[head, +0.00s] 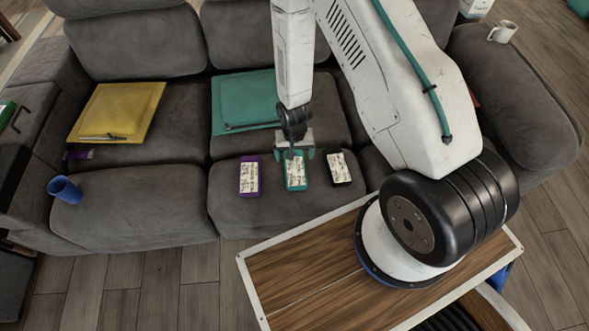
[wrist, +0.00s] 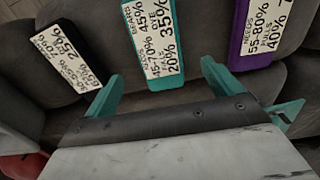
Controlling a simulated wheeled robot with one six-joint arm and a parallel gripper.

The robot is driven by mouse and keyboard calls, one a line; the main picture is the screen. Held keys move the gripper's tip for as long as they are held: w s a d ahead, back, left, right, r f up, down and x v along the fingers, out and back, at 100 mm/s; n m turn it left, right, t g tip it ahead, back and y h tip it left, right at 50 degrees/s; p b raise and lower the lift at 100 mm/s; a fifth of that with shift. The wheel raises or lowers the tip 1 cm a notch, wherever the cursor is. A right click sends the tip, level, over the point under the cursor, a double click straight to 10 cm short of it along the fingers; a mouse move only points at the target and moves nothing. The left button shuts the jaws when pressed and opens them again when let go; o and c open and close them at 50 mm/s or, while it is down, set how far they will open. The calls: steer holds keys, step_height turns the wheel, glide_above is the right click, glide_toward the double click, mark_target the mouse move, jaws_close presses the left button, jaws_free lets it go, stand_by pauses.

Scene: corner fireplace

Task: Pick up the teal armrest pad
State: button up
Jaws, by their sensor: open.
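A small teal block with a white printed label (head: 296,171) lies on the middle seat cushion of the grey sofa. It also shows in the wrist view (wrist: 155,45), its near end between my fingers in the picture. My gripper (head: 294,154) is open and empty at the block's far end; its teal fingers (wrist: 160,82) appear on either side, with gaps. I cannot tell the height between them. A larger flat teal square pad (head: 240,98) lies farther back on the sofa, partly hidden by my arm. Which teal item is the armrest pad is not clear.
A purple labelled block (head: 250,176) lies left of the teal block, a black one (head: 338,168) right. A yellow square pad (head: 117,112) and blue cup (head: 66,190) are at left. A white mug (head: 502,31) stands on the right armrest. A wooden tabletop (head: 300,275) is in front.

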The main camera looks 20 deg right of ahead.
mark_target(295, 167)
steer(key=f, duration=0.8)
steer(key=shift+s, duration=0.2)
steer(key=shift+c, duration=0.3)
steer(key=c, duration=1)
